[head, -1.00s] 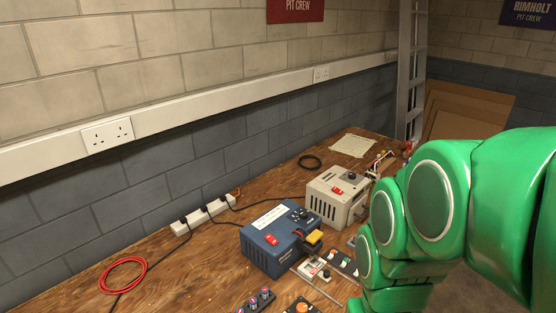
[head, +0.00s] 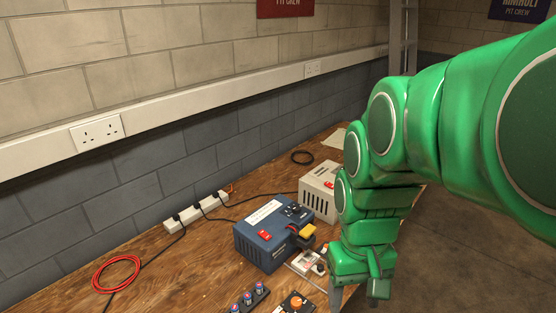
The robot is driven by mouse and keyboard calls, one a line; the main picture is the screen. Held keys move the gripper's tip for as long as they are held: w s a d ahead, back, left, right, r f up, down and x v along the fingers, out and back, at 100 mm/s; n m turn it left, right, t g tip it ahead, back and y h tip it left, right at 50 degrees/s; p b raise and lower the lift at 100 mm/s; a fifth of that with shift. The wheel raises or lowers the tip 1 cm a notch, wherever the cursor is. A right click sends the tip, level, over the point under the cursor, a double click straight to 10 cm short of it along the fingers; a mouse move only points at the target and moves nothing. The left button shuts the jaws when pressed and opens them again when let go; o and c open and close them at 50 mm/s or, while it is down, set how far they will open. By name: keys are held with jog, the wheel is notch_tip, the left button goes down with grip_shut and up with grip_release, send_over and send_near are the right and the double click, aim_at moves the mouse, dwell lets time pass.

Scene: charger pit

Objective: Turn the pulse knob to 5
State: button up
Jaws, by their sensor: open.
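My green arm comes in from the right, and my gripper (head: 357,291) points down at the front edge of the bench, right of the small devices. A blue charger (head: 266,247) with a red switch, a dark knob on top and a yellow plug stands left of my gripper. A small box with an orange knob (head: 296,302) lies at the bottom edge, left of my gripper and apart from it. No label is readable, so I cannot tell which knob is the pulse knob or its setting.
A beige charger (head: 317,190) stands behind the blue one, partly hidden by my arm. A small white device (head: 308,267) and a strip of blue-and-red knobs (head: 247,299) lie in front. A power strip (head: 203,208) and a red cable coil (head: 117,272) lie left on the wooden bench.

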jog(key=w+n, duration=0.2)
jog(key=w, duration=1.3)
jog(key=n+t, duration=0.2)
jog(key=n, duration=0.2)
send_over(296, 206)
jog(key=f, duration=1.3)
jog(key=shift+s+f, duration=0.2)
jog(key=shift+f, duration=4.1)
jog(key=shift+c, duration=0.2)
jog(key=c, duration=1)
